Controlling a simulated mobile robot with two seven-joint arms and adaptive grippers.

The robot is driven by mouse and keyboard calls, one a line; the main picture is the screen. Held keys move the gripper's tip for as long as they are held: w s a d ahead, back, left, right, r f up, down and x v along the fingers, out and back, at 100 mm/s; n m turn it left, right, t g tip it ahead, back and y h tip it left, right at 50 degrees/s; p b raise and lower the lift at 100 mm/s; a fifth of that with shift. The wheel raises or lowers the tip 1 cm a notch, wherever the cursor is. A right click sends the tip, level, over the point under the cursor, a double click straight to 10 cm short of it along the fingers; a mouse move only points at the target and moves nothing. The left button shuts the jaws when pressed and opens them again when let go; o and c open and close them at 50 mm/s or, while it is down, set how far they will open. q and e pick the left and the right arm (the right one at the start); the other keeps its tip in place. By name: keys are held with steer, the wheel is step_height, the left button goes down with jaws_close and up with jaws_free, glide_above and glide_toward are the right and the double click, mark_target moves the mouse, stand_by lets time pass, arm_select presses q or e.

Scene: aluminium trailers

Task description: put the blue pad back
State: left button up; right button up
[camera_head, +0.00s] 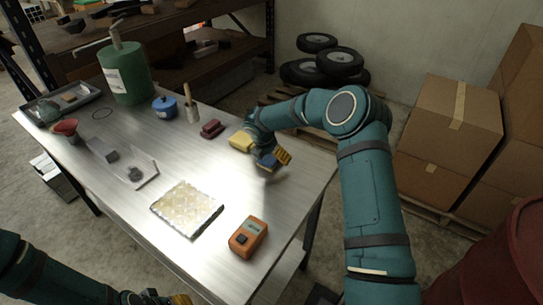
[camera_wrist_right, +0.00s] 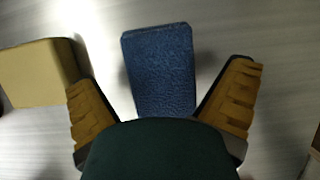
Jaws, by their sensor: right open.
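The blue pad (camera_wrist_right: 160,68) is a textured dark blue block, seen in the right wrist view between the two yellow-padded fingers of my right gripper (camera_wrist_right: 162,85). The fingers are spread wide, with a gap on each side of the pad. In the head view my right gripper (camera_head: 274,159) is low over the right part of the metal table (camera_head: 205,160), and the blue pad (camera_head: 266,161) shows partly beside its fingers. The near end of the pad is hidden in the wrist view. My left gripper (camera_head: 165,299) is cut off at the bottom edge of the head view.
A yellow block (camera_head: 240,140) stands close to the left of my right gripper, and a dark red block (camera_head: 212,128) lies beyond it. A pale patterned tray (camera_head: 187,208) and an orange meter (camera_head: 248,237) lie nearer. The table's right edge is close.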

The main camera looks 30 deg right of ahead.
steer(key=p+v, duration=0.1)
steer(key=v, duration=1)
steer(key=shift+a, duration=0.1)
